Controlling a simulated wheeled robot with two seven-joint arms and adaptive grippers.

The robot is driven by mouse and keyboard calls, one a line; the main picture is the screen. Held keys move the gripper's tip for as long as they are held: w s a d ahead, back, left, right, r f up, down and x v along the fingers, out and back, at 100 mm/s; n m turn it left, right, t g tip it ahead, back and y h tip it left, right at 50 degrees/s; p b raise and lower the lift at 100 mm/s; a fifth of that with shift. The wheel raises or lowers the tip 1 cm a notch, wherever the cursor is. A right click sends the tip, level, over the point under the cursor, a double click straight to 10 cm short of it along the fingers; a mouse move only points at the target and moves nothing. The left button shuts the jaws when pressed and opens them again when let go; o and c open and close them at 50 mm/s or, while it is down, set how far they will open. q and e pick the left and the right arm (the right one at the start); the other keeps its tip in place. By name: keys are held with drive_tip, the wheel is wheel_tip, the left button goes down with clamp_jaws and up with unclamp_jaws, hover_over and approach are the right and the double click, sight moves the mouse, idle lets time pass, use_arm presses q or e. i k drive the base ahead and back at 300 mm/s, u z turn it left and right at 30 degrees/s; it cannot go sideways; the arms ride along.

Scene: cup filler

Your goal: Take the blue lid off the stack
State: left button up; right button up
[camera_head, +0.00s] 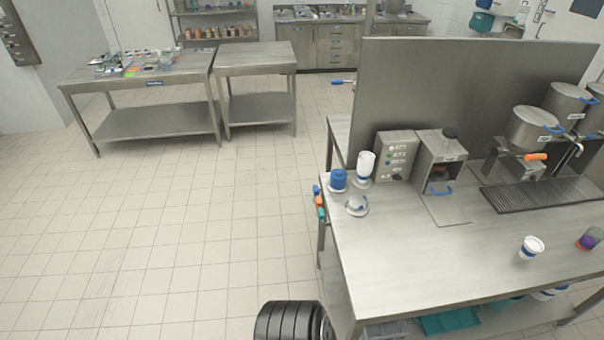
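A small blue stack (338,179), which looks like blue lids, stands at the far left corner of the steel worktable (430,265). It has a pale base under it. Single lids cannot be told apart at this size. Just right of it stands a taller white stack (366,163) with some blue near its foot. A white piece (356,204) with a bluish part sits on a round base in front of them. Neither of my grippers is in view.
A grey control box (396,155) and a dispenser (440,160) stand right of the stacks, before a tall steel panel (450,95). A white cup (531,247) and a dark, multicoloured cup (590,238) stand at the right. The table's middle and the floor left of it are clear.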

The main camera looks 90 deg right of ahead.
sight(338, 175)
drive_tip(key=i, duration=0.55)
drive_tip(key=z, duration=2.45)
drive_tip(key=i, duration=1.7)
drive_tip(key=z, duration=3)
drive_tip(key=i, duration=0.65)
drive_tip(key=u, duration=0.3)
